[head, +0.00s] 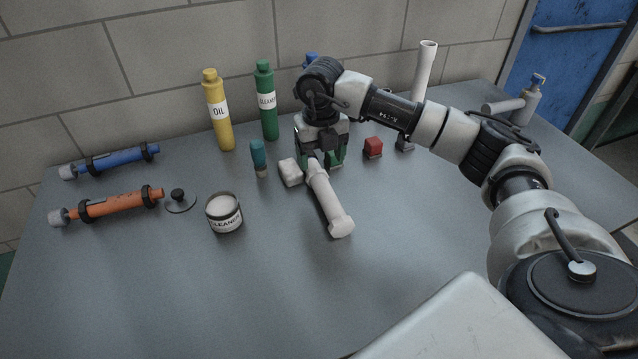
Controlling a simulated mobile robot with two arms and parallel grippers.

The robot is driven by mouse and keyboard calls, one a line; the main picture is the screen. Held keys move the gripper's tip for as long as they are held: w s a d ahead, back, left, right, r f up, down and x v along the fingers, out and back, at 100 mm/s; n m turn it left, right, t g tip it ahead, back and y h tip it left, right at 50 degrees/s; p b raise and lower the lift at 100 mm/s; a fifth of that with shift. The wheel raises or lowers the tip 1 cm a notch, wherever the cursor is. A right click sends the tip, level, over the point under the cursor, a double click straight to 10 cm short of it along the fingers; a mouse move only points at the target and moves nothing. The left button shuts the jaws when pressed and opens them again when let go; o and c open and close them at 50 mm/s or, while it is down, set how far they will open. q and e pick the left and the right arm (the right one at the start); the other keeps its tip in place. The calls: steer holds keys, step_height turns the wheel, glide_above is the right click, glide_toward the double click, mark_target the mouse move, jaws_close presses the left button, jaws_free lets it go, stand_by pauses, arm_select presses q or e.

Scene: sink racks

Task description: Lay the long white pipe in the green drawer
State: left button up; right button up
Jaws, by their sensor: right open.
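A white pipe (328,196) with a wider near end lies on the grey table, pointing toward me. Another white pipe (424,68) stands upright at the back right, partly behind my arm. I cannot tell for sure which is the long one. My right gripper (320,162) points down over the far end of the lying pipe, open, with green-tipped fingers on either side. Whether it touches the pipe is unclear. No green drawer shows in this view. My left gripper is not in view.
A yellow oil bottle (217,110), a green cleaner bottle (266,102) and a teal-topped item (258,156) stand left of the gripper. A small white block (290,172) is close beside it. A red block (373,147) is to its right. The table's front left is clear.

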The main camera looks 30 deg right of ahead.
mark_target(321, 180)
step_height(321, 180, down, 4)
steer(key=shift+a+r, duration=0.1)
steer(key=shift+r, duration=0.05)
steer(key=f, duration=0.2)
steer(key=f+p, duration=0.1)
steer(key=f, duration=0.1)
steer(key=shift+w+d+f+p, duration=0.2)
steer(key=shift+f+p, duration=0.1)
steer(key=shift+f, duration=0.5)
steer(key=c, duration=1.2)
steer(key=shift+r, duration=0.1)
